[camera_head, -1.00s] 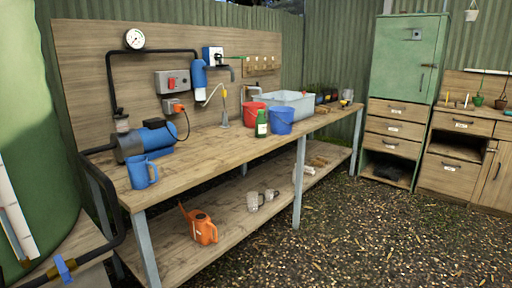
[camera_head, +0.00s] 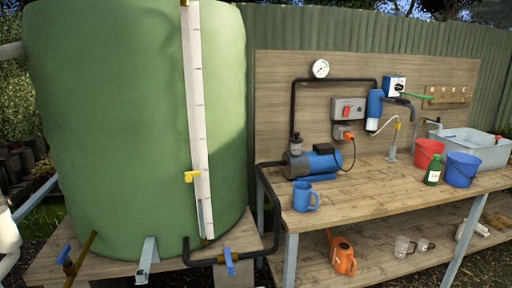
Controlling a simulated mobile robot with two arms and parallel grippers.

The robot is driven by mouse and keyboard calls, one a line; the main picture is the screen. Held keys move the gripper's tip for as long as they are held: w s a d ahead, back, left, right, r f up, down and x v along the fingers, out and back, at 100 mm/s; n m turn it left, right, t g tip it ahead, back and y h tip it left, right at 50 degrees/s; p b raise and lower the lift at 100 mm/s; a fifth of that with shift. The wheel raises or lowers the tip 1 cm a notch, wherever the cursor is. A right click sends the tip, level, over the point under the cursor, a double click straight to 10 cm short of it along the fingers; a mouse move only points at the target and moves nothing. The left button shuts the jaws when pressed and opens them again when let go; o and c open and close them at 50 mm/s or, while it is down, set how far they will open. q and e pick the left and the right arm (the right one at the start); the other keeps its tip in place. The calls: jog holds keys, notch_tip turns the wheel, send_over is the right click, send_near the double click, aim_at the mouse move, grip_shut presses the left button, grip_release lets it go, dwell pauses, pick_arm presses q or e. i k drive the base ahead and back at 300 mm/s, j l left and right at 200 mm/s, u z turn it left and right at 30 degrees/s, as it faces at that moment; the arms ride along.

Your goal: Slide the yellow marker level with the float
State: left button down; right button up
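The yellow marker (camera_head: 191,176) sits on the left edge of the white gauge board (camera_head: 196,110), in its lower half. The board stands upright against the green tank (camera_head: 110,110) and has dark marks along it. A thin tube (camera_head: 188,80) runs beside the board's left edge. I cannot make out the float; it is too small or hidden. Neither of my grippers is in view.
A black pipe with a blue-handled valve (camera_head: 229,262) runs from the tank's foot to the blue pump (camera_head: 314,162). The wooden bench (camera_head: 370,195) on the right carries a blue jug (camera_head: 305,197), buckets and a basin. An orange watering can (camera_head: 342,254) stands on its lower shelf.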

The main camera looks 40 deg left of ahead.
aim_at(188, 175)
jog(key=u, duration=1.55)
